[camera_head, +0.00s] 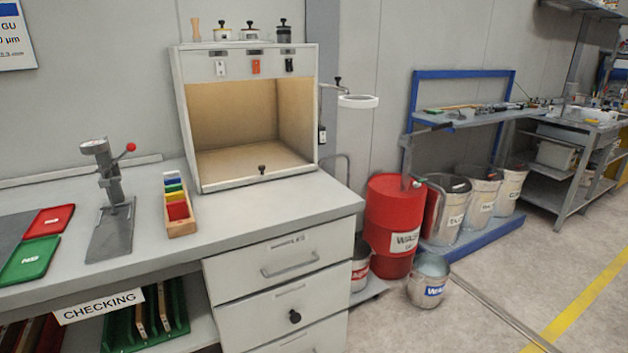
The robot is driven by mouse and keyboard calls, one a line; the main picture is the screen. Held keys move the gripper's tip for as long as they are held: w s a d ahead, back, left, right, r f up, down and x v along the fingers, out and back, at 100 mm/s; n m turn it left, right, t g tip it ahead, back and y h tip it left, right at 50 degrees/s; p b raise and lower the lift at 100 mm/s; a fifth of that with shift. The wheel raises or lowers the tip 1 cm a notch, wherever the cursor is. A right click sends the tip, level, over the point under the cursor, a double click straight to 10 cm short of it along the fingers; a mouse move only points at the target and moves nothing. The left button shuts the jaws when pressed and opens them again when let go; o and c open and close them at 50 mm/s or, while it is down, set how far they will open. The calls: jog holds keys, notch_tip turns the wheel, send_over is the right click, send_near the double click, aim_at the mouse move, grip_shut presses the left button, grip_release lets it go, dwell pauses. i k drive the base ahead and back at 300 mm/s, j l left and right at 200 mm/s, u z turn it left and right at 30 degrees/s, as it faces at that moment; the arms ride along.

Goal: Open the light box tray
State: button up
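The light box (184,110) stands on the grey counter, a pale cabinet with an open front and a warm tan interior. Its tray (240,178) appears to be the low front panel along the bottom edge, with a small black knob (262,169) at its middle. The tray looks flush with the box front. Three switches, white, red and black, sit on the panel above the opening. My gripper is not in view.
The counter (285,202) is clear just before the box. A wooden holder with coloured plates (178,210) and a press stand (112,215) are at left. A magnifier lamp (358,101) juts out right. Drawers (280,262) are below; a red drum (393,220) stands right.

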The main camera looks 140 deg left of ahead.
aim_at(226, 169)
jog(key=l+u, duration=0.15)
jog(key=u, duration=4.85)
